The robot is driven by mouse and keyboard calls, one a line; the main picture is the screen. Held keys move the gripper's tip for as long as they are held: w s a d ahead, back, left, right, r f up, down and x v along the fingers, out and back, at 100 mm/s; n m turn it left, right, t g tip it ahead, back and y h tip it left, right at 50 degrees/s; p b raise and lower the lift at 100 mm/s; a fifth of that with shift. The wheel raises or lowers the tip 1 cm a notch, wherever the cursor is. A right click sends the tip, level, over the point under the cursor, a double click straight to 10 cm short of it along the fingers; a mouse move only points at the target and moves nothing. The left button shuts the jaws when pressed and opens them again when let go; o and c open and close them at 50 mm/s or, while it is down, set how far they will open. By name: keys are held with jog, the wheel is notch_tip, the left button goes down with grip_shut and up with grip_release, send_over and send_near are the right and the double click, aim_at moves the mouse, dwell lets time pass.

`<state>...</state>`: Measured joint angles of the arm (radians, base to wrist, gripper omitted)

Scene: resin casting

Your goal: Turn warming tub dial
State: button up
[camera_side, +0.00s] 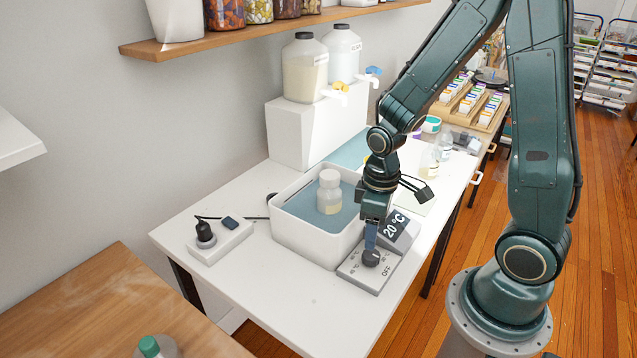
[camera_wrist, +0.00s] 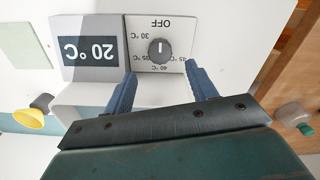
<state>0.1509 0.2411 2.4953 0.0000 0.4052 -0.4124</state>
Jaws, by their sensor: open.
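The warming tub (camera_side: 290,240) is a white basin of blue water with a white-capped bottle (camera_side: 330,192) standing in it. Its control box sits at the tub's right front, with a dark round dial (camera_side: 371,258) and a display (camera_side: 397,226) reading 20 °C. In the wrist view the dial (camera_wrist: 160,50) has its pale mark pointing towards OFF, and the display (camera_wrist: 91,48) also reads 20 °C. My gripper (camera_side: 370,240) points down just above the dial. In the wrist view my gripper (camera_wrist: 162,88) is open, its blue fingers spread to either side below the dial, apart from it.
Two large jugs with taps (camera_side: 305,70) stand on a white block (camera_side: 300,135) behind the tub. The front left of the white table (camera_side: 250,300) is clear.

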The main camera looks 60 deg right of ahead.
aim_at(371, 254)
jog(key=shift+f, duration=3.35)
jog(key=c, duration=1)
